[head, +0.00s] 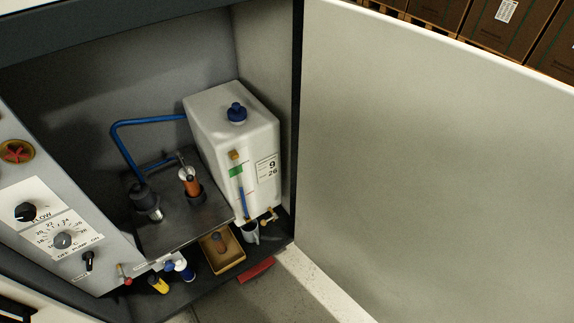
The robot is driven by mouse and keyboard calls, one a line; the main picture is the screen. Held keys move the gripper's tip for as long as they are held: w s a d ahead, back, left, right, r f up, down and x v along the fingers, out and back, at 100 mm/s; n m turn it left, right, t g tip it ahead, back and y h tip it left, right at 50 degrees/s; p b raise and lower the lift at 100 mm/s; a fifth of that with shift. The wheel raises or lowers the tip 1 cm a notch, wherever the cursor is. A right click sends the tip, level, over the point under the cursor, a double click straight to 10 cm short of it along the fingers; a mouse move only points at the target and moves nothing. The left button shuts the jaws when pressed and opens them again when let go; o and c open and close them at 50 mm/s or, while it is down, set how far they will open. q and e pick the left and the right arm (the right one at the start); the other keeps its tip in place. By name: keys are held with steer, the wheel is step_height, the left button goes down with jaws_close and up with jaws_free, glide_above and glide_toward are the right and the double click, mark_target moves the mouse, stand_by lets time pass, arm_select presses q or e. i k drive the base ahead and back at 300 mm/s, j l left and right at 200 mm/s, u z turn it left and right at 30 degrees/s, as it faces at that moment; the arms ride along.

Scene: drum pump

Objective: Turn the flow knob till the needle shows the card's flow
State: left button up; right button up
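The black flow knob (25,212) sits on a white plate marked FLOW on the slanted grey panel at the left. A pale mark shows on its left side. Below it is a numbered dial plate (82,229) with a grey round knob (63,240) at its centre; small print by it seems to read PUMP. I cannot make out a gauge needle. A white printed label (267,168) on the white tank shows a large 9 and 26; I cannot tell whether it is the card. Neither of my grippers is in view.
The white tank (215,112) stands in the cabinet. A cardboard tray (228,264) and small bottles (184,270) lie below. The open door (440,150) fills the right.

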mark_target(26, 212)
steer(key=u, duration=1.25)
